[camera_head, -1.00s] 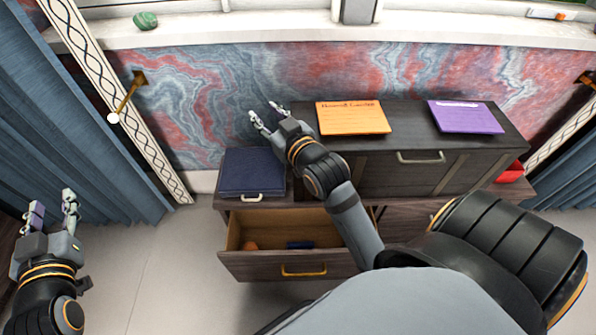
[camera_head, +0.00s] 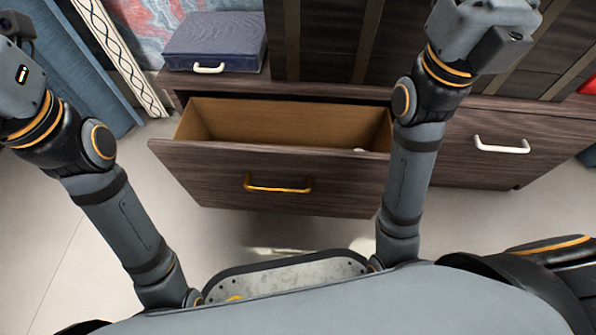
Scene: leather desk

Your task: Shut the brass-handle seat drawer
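The seat drawer with the brass handle (camera_head: 278,185) stands open, pulled out from the low dark wood bench. Its dark wood front (camera_head: 215,170) faces me, and its light wood inside shows, with a small pale thing at the right end partly hidden. My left gripper (camera_head: 12,45) is at the upper left edge, left of the drawer, with its fingers out of frame. My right gripper (camera_head: 490,25) is at the top right, above the bench and right of the drawer, with its fingertips cut off. Neither gripper touches the drawer.
A closed dark blue case (camera_head: 215,42) with a white handle sits on the bench behind the drawer. A dark cabinet (camera_head: 325,40) stands beside it. Another drawer with a white handle (camera_head: 500,145) is shut at right.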

